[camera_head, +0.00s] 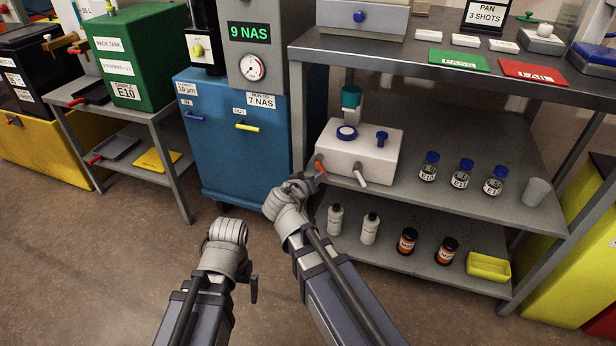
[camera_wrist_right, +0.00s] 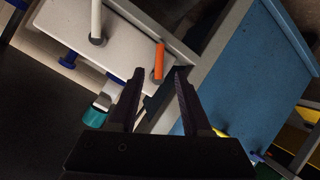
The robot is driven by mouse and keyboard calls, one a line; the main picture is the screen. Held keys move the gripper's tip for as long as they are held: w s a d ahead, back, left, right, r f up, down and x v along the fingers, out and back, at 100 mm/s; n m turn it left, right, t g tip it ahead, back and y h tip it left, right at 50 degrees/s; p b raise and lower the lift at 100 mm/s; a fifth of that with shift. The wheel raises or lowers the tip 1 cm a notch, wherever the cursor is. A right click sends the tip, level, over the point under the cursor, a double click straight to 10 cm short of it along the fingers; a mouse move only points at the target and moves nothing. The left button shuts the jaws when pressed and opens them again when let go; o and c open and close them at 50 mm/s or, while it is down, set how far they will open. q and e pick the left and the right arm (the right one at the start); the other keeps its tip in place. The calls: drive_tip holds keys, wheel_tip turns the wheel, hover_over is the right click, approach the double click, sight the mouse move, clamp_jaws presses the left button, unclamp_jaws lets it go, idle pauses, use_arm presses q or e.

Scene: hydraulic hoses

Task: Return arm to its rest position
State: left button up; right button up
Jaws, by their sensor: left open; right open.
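My left arm comes in at the lower left, folded at its wrist. My left gripper (camera_head: 253,288) is a small dark shape beside that wrist, open, with nothing seen in it. My right arm reaches up to the middle shelf. My right gripper (camera_head: 314,180) is by the left front corner of a white box (camera_head: 347,155). In the right wrist view its two dark fingers (camera_wrist_right: 157,78) stand apart with nothing held. An orange lever (camera_wrist_right: 159,62) on the white box (camera_wrist_right: 82,32) shows just beyond and between the fingertips; I cannot tell if they touch.
A green tank (camera_head: 140,55) sits on a side stand. Brown floor (camera_head: 110,270) is clear at the lower left.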

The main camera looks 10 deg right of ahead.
idle(0.4)
drive_tip(key=s+a+f+n+g+y+p, duration=0.25)
drive_tip(key=s+a+g, duration=0.3)
drive_tip(key=s, duration=0.55)
drive_tip(key=s+a+f+n+g+y+p, duration=0.2)
drive_tip(key=s+a+f+g+y+p, duration=0.4)
drive_tip(key=s, duration=0.5)
wheel_tip(320, 180, up, 40)
drive_tip(key=a+h+p, duration=0.1)
drive_tip(key=h+p, duration=0.1)
drive_tip(key=p, duration=3.3)
drive_tip(key=shift+a+t+p, duration=0.3)
drive_tip(key=shift+t, duration=0.05)
drive_tip(key=shift+d, duration=0.1)
